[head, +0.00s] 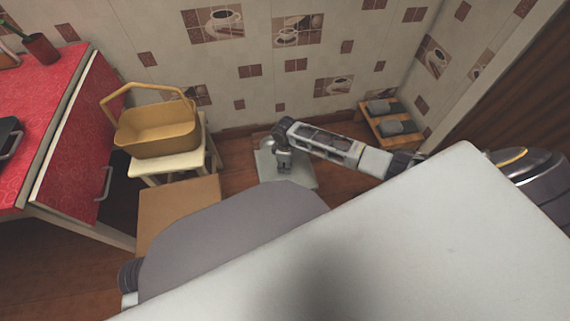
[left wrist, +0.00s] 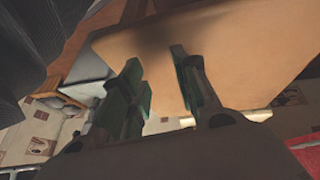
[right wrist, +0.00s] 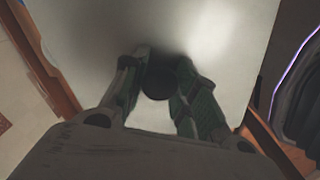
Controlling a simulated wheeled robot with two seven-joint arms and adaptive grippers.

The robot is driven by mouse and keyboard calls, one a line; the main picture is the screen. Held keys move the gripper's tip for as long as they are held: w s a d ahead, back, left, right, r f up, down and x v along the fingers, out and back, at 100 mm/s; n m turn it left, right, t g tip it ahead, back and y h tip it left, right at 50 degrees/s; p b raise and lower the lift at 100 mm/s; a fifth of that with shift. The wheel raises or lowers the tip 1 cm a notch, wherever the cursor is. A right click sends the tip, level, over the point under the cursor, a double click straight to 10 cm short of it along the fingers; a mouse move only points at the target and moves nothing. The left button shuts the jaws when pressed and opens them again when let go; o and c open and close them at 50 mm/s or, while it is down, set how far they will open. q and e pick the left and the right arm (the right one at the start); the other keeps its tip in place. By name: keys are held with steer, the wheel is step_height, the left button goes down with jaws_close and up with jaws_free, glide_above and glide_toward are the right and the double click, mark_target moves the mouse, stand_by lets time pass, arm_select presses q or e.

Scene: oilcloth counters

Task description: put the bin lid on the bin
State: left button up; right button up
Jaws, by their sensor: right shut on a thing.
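The bin lid (head: 300,175) looks like a pale grey square plate, low down near the back wall in the head view. It fills most of the right wrist view (right wrist: 205,35), with a dark round knob (right wrist: 158,82) near its middle. My right gripper (head: 284,168) is shut on that knob from above. Brown wooden edges (right wrist: 262,130) show past the lid on both sides. They may belong to the bin, mostly hidden beneath; I cannot tell whether the lid touches it. My left gripper (left wrist: 160,75) is open and looks empty, with a tan panel (left wrist: 235,50) beyond it.
A yellow basket (head: 155,130) stands on a pale stool (head: 178,163) left of the lid. A tan box top (head: 180,205) is in front of the stool. A red counter (head: 70,130) is at far left. A wooden rack (head: 372,124) with grey shoes stands back right.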

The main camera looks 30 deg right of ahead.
steer(key=shift+f, duration=0.1)
stand_by(0.3)
steer(key=o, duration=1.2)
steer(key=shift+r, duration=6)
